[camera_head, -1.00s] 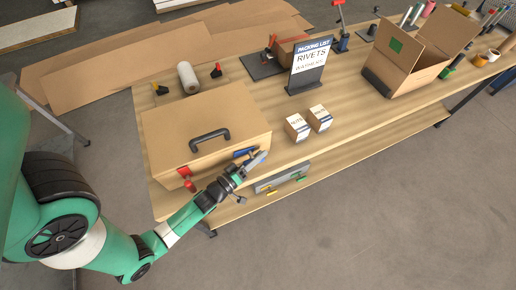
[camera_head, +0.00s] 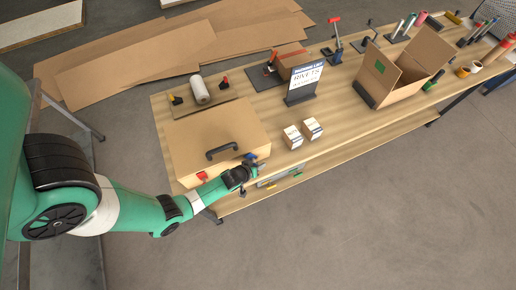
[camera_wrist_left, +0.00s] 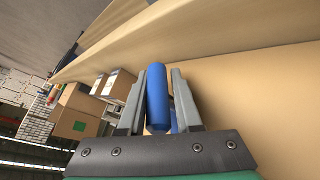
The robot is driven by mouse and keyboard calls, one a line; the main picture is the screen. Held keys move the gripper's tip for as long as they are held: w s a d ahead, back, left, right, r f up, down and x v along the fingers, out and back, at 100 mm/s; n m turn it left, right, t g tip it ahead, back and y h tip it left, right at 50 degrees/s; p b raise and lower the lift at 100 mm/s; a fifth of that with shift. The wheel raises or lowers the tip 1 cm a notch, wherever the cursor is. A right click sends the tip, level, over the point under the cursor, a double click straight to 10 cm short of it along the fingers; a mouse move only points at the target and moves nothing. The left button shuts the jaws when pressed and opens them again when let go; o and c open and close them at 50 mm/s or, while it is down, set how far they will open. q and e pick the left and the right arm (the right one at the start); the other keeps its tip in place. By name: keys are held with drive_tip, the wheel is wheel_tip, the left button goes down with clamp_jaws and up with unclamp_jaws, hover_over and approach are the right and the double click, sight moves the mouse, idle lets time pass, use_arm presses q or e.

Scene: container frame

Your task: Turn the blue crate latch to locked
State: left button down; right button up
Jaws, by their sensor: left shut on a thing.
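The crate (camera_head: 206,134) is a light wooden box with a dark handle on its lid, at the left end of the workbench. The blue latch (camera_head: 250,156) is on its front face near the right end, mostly covered by my left gripper (camera_head: 254,165). In the left wrist view the blue latch (camera_wrist_left: 157,95) stands between the two grey fingers of my left gripper (camera_wrist_left: 170,95), which are shut on it. A red latch (camera_head: 202,175) is on the front face further left. My right gripper is not in view.
Two small boxes (camera_head: 292,137) stand right of the crate, with a packing list sign (camera_head: 304,85) behind them. An open cardboard box (camera_head: 398,72) stands further right. A grey strip with coloured handles (camera_head: 282,176) is on the bench front below the gripper.

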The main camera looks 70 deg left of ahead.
use_arm(q)
drive_tip(key=shift+w+m+g, duration=0.1)
drive_tip(key=shift+m+g, duration=0.2)
drive_tip(key=shift+g, duration=0.9)
drive_tip(key=shift+s+f+g, duration=0.2)
drive_tip(key=shift+s+g, duration=0.05)
drive_tip(key=shift+g, duration=0.95)
drive_tip(key=shift+h, duration=0.3)
drive_tip(key=c, duration=1)
unclamp_jaws()
drive_tip(key=o, duration=0.3)
drive_tip(key=shift+w, duration=0.1)
drive_tip(key=shift+p, duration=0.3)
